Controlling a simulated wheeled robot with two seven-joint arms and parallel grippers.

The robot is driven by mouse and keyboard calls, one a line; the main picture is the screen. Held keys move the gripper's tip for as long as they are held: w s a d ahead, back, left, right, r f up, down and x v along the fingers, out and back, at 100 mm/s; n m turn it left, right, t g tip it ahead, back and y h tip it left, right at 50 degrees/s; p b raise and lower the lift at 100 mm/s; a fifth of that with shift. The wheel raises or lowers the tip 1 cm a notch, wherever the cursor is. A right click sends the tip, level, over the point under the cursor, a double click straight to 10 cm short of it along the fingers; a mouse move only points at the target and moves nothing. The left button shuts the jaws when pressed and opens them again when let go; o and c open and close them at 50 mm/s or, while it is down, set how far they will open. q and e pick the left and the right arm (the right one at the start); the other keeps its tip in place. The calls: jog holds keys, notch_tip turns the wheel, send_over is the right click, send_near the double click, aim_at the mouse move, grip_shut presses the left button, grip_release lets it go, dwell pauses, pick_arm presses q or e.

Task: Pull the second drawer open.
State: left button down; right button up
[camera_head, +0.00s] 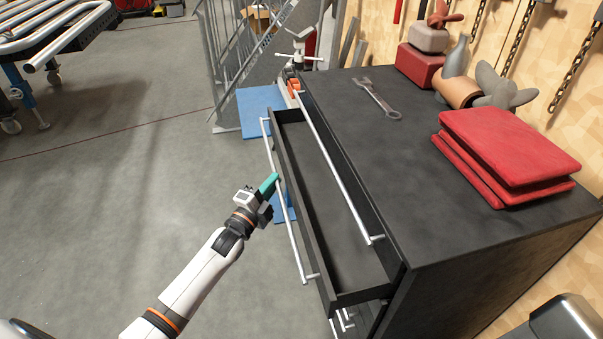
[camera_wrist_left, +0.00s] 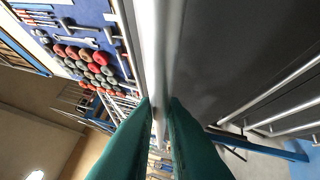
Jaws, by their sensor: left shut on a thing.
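The dark cabinet (camera_head: 425,205) stands right of the middle in the head view. Its second drawer (camera_head: 345,235), just below the top one, is pulled out, and its dark inside looks empty. The drawer's long silver handle (camera_head: 293,236) runs along its front. My left gripper (camera_head: 274,183), with teal fingers, is shut on this handle near its middle. In the left wrist view the handle (camera_wrist_left: 153,45) runs between the two teal fingers (camera_wrist_left: 160,112). The top drawer's handle (camera_head: 335,170) sits close to the cabinet, and that drawer looks shut. My right gripper is not in view.
A wrench (camera_head: 377,98) and stacked red pads (camera_head: 505,155) lie on the cabinet top. Lower handles (camera_head: 343,320) show below the open drawer. A metal rack (camera_head: 50,30) on wheels stands at the far left. The grey floor (camera_head: 120,190) left of the drawer is clear.

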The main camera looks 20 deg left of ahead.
pick_arm(q)
jog(key=s+a, duration=0.9)
jog(key=a, duration=0.5)
jog(key=shift+s+p, duration=0.3)
jog(key=shift+p, duration=0.15)
jog(key=shift+a+f, duration=0.1)
jog(key=c, duration=1.5)
grip_release()
jog(key=b+v, duration=0.1)
jog(key=v, duration=1.1)
